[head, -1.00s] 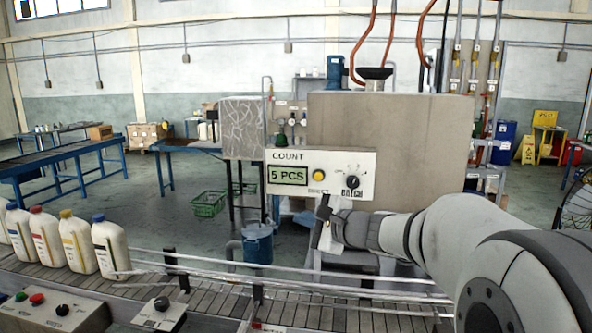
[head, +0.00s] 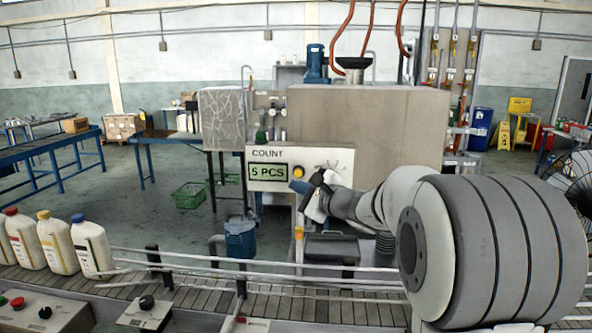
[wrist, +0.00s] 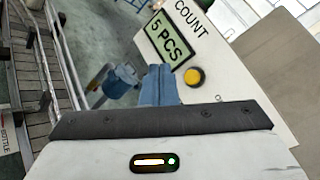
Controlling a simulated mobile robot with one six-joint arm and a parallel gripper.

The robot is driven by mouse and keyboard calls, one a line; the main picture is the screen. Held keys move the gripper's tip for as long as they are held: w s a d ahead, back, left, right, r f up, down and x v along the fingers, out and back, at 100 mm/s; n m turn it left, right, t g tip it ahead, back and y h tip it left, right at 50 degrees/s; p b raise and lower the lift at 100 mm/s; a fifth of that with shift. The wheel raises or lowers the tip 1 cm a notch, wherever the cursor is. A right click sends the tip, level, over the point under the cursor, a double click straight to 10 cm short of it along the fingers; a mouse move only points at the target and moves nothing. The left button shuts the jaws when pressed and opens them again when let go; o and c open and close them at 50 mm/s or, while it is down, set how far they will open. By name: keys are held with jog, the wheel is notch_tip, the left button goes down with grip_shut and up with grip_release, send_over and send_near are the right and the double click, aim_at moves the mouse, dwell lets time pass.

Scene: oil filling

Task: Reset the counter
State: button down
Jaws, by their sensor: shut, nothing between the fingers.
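The counter panel (head: 266,155) is a pale plate headed COUNT on the front of the grey machine. Its green display (head: 268,171) reads 5 PCS. A round yellow button (head: 298,172) sits right of the display; both also show in the wrist view, the display (wrist: 168,42) and the button (wrist: 194,76). My gripper (head: 299,186) is shut and empty, just below the yellow button in the head view. In the wrist view its blue fingertips (wrist: 159,80) are together, left of the button and apart from it in the picture. My gripper hides the panel's lower right part.
A conveyor (head: 200,288) with metal rails runs along the front, with several capped bottles (head: 91,246) at its left. A control box (head: 45,310) stands front left. A blue container (head: 240,238) is below the panel. Open floor lies behind the conveyor at left.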

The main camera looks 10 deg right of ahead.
aim_at(298, 173)
jog(key=shift+w+d+p, duration=0.15)
jog(key=shift+w+d, duration=0.15)
jog(key=shift+w, duration=0.55)
jog(key=shift+w+d+p, duration=0.1)
jog(key=shift+w+d, duration=0.15)
jog(key=shift+w, duration=0.6)
jog(key=shift+w+d+p, duration=0.15)
jog(key=shift+w+d, duration=0.15)
jog(key=shift+w, duration=0.55)
jog(key=shift+w+f, duration=0.1)
jog(key=shift+w, duration=0.05)
jog(key=shift+w+d+b, duration=0.15)
jog(key=shift+b, duration=0.15)
jog(key=shift+w+d, duration=0.15)
jog(key=shift+w, duration=0.3)
dwell(0.6)
jog(key=shift+s+b, duration=0.1)
jog(key=shift+b, duration=0.2)
jog(key=shift+s+a+b, duration=0.3)
jog(key=shift+s+b, duration=0.35)
jog(key=shift+s, duration=0.1)
